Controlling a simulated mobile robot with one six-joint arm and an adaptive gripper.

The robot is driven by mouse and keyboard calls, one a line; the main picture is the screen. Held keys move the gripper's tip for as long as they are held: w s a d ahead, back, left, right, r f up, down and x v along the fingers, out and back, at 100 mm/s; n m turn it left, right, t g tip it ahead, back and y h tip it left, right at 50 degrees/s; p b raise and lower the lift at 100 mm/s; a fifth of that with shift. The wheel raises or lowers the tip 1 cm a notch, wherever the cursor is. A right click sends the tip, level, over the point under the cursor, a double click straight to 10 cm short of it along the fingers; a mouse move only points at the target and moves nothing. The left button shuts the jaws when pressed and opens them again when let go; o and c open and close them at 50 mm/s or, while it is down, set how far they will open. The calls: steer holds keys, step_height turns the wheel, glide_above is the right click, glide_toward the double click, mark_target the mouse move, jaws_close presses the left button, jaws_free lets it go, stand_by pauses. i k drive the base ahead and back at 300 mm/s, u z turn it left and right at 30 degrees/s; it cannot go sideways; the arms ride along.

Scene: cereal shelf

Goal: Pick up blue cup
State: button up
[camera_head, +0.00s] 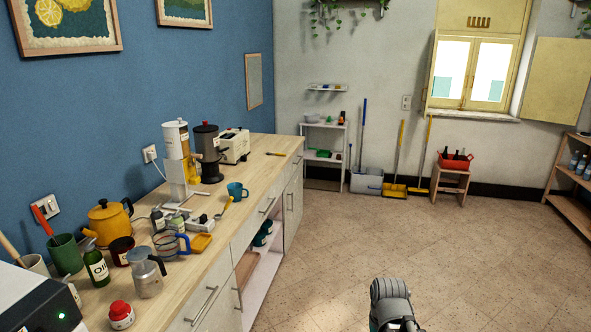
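A small teal-blue cup (235,190) with a handle on its right side stands upright on the wooden counter (262,165), near the counter's front edge. A wider glass-like mug (170,246) with a blue handle stands nearer to me, among other items. A grey joint of my arm shows at the bottom edge, right of centre, over the floor and well away from the cup. My gripper's fingers do not show in this view.
A grinder (208,152), a white toaster (234,146) and a white machine (177,158) stand behind the cup. A wooden spoon (224,207) lies just in front. A kettle (110,220), bottles and a metal pot (146,273) crowd the near counter. The floor (340,250) beside the counter is clear.

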mark_target(238, 194)
steer(key=u, duration=0.4)
steer(key=i, duration=1.4)
steer(key=u, duration=0.5)
